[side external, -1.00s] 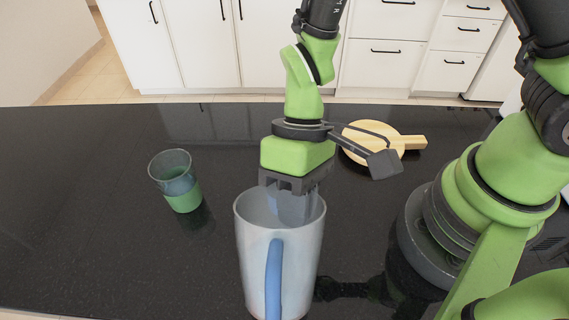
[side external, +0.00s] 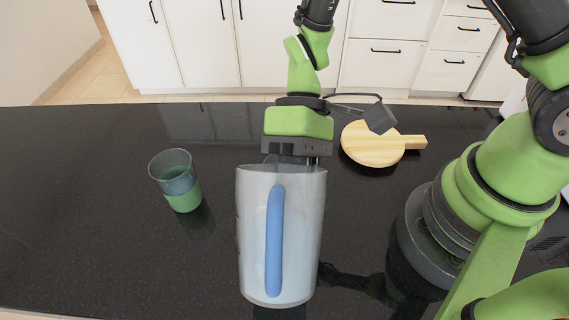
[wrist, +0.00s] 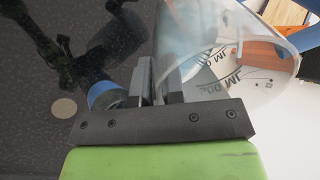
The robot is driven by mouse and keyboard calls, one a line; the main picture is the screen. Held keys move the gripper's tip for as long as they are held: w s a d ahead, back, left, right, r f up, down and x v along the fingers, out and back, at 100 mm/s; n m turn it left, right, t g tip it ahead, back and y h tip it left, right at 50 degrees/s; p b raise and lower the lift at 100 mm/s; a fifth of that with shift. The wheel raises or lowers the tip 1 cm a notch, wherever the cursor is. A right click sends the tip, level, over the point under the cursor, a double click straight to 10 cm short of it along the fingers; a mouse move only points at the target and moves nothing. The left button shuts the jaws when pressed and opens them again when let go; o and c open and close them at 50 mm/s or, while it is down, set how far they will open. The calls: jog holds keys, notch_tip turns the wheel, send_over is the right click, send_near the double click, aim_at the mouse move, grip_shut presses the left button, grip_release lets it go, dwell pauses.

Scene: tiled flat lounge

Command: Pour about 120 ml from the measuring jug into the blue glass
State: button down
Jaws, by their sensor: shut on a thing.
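The measuring jug (side external: 304,230), frosted white with a blue handle (side external: 274,240), is in the middle of the side view, looking upright and raised off the counter. My gripper (side external: 297,158) is above it, shut on its upper rim on the far side from the camera. In the wrist view the jug's translucent wall (wrist: 208,48) is beside my fingers, with printed markings showing. A clear grey-blue glass (side external: 176,180) with a green lower part stands on the counter to the left, apart from the jug. The liquid level in the jug cannot be made out.
A round wooden board (side external: 372,150) with a handle lies on the dark counter (side external: 90,240) behind and right of the jug. The counter around the glass is clear. White cabinets (side external: 190,45) stand beyond the counter's far edge.

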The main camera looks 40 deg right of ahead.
jog(key=shift+w+r+g+y, duration=0.1)
jog(key=shift+r+g+y, duration=0.2)
jog(key=shift+g+y, duration=0.35)
jog(key=shift+r+g+y, duration=0.25)
jog(key=shift+g+y, duration=0.3)
jog(key=shift+y, duration=0.1)
dwell(5.5)
